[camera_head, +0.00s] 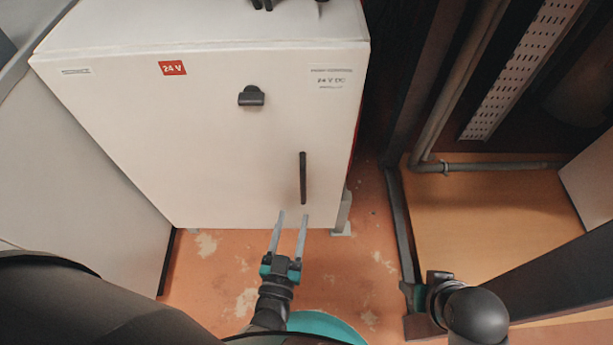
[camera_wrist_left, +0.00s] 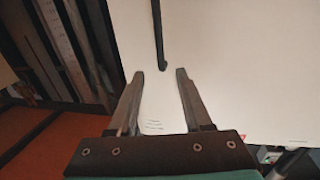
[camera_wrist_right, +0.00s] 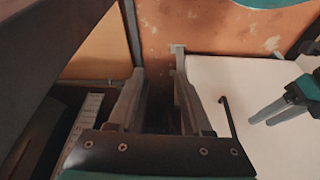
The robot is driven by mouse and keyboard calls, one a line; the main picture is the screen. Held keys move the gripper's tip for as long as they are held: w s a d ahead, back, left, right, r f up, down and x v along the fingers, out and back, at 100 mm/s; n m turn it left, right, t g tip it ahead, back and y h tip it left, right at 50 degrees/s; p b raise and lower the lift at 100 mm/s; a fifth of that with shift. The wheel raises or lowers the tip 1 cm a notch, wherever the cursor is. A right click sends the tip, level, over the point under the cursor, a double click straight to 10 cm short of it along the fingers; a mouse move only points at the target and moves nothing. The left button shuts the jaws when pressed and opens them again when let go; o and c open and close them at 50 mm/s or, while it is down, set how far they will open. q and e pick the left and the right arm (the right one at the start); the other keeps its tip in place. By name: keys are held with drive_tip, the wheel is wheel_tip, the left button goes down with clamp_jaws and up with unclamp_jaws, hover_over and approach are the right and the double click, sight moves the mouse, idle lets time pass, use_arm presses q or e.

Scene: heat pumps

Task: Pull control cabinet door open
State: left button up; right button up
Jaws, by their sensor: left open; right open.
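The white control cabinet door (camera_head: 190,130) looks shut. Its slim black bar handle (camera_head: 303,178) is upright near the door's right edge, and a dark knob (camera_head: 251,96) sits higher up. My left gripper (camera_head: 293,215) is open just below the handle in the head view. In the left wrist view the handle (camera_wrist_left: 158,35) has its end between the open fingertips (camera_wrist_left: 160,74), with nothing held; the depth gap is unclear. My right gripper (camera_wrist_right: 158,70) is open and empty, beside the cabinet's edge. The right wrist view also shows the handle (camera_wrist_right: 228,115) and left gripper (camera_wrist_right: 290,101).
Right of the cabinet are dark frame posts (camera_head: 402,225), a grey pipe (camera_head: 490,167) and a slotted metal strip (camera_head: 525,65). A grey panel (camera_head: 70,170) stands left of the cabinet. Worn orange floor (camera_head: 225,275) lies open in front.

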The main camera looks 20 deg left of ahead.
sight(302, 180)
use_arm(q)
drive_tip(key=w, duration=0.2)
drive_tip(key=w+b, duration=0.1)
drive_tip(key=w, duration=0.4)
drive_tip(key=shift+a+f+b, duration=0.1)
drive_tip(key=shift+a+b, duration=0.25)
drive_tip(key=shift+b, duration=0.05)
drive_tip(key=w+b, duration=0.1)
drive_tip(key=w, duration=0.2)
drive_tip(key=shift+w+a, duration=0.1)
drive_tip(key=shift+w, duration=0.15)
drive_tip(key=shift+w+a+b, duration=0.1)
drive_tip(key=shift+w+b, duration=0.25)
drive_tip(key=shift+w, duration=0.65)
use_arm(e)
drive_tip(key=shift+w+a+r+t+y, duration=0.7)
drive_tip(key=shift+w+a+r+t, duration=0.85)
drive_tip(key=shift+a+r+t, duration=0.2)
use_arm(q)
clamp_jaws()
use_arm(e)
drive_tip(key=shift+n, duration=0.3)
